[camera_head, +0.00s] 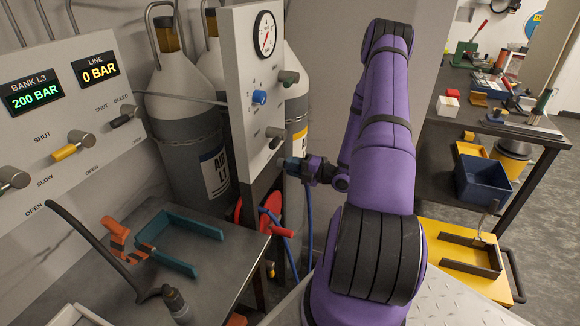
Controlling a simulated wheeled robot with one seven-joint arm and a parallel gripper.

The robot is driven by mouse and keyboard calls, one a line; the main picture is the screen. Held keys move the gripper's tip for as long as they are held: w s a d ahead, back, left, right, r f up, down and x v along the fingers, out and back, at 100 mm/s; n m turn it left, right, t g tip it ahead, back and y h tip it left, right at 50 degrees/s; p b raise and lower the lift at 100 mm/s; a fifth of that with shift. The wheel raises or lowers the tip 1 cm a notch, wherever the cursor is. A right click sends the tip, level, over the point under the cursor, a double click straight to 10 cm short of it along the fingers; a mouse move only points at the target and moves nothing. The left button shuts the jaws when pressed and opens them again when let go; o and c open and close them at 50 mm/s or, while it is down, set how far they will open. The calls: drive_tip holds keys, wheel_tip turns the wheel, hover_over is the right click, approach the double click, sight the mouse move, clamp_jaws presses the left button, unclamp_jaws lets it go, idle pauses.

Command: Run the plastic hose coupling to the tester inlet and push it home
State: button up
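I cannot tell which fitting is the inlet. My gripper (292,166) is small in view, beside the lower right edge of the panel. A blue hose (309,225) rises from below to just under my gripper. The hose's end and any coupling there are too small to make out, as is the gap between the fingers. A black hose (85,240) with a grey end piece (177,305) lies on the bench.
A control panel (70,110) stands left, reading 200 BAR and 0 BAR. Gas cylinders (180,125) stand behind the bench (215,280). A teal bracket (180,235) and orange clamp (118,238) lie there. A red reel (270,213) hangs below the tester. A dark workbench (450,130) stands right.

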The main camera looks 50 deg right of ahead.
clamp_jaws()
drive_tip(key=shift+v, duration=2.85)
drive_tip(key=shift+s, duration=0.1)
